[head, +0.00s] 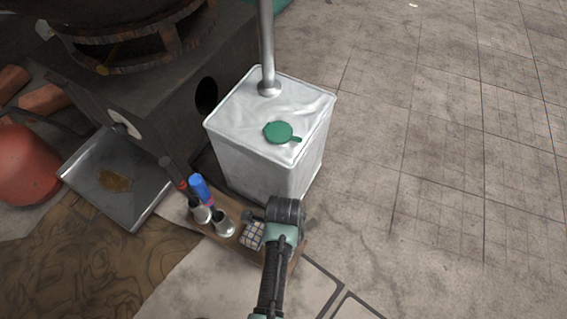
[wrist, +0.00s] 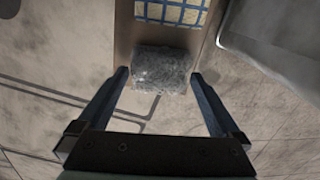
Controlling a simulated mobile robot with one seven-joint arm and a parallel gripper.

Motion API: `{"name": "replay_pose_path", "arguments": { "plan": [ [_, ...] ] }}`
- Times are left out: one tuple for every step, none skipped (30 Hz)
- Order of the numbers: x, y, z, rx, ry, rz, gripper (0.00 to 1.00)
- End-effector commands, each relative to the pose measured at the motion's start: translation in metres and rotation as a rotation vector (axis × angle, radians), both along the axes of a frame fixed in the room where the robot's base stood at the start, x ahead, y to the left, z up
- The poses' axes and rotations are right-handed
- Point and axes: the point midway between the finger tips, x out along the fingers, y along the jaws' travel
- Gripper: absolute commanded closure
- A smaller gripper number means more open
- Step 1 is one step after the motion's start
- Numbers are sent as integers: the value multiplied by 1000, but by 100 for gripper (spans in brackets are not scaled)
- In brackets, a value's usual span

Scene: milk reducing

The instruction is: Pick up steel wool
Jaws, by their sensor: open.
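The steel wool (wrist: 162,70) is a grey, rough rectangular pad. In the wrist view it lies at the near end of a narrow board, in line with the gap between my fingers. My gripper (wrist: 160,75) is open and empty, with one dark finger on each side of the pad's line. I cannot tell how high the fingers are above it. In the head view my gripper (head: 252,218) is over the right end of the board (head: 220,240), and my arm hides the steel wool.
Metal cups with a blue-handled tool (head: 201,190) stand on the board. A white metal can (head: 262,175) with a green lid stands right behind. The tiled floor at right is clear.

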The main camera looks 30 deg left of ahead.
Motion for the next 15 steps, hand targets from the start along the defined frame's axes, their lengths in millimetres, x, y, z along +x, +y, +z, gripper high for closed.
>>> {"name": "replay_pose_path", "arguments": {
  "plan": [
    [0, 0, -10, 0, 0, -1, 0],
    [0, 0, -12, 0, 0, -1, 0],
    [0, 0, -12, 0, 0, -1, 0],
    [0, 0, -12, 0, 0, -1, 0],
    [0, 0, -12, 0, 0, -1, 0],
    [0, 0, -11, 0, 0, -1, 0],
    [0, 0, -11, 0, 0, 0, 0],
    [0, 0, -11, 0, 0, 0, 0],
    [0, 0, -11, 0, 0, 0, 0],
    [0, 0, -11, 0, 0, 0, 0],
    [0, 0, -11, 0, 0, 0, 4],
    [0, 0, -11, 0, 0, 0, 11],
    [0, 0, -11, 0, 0, 0, 16],
    [0, 0, -11, 0, 0, 0, 22],
    [0, 0, -11, 0, 0, 0, 29]
  ]
}}
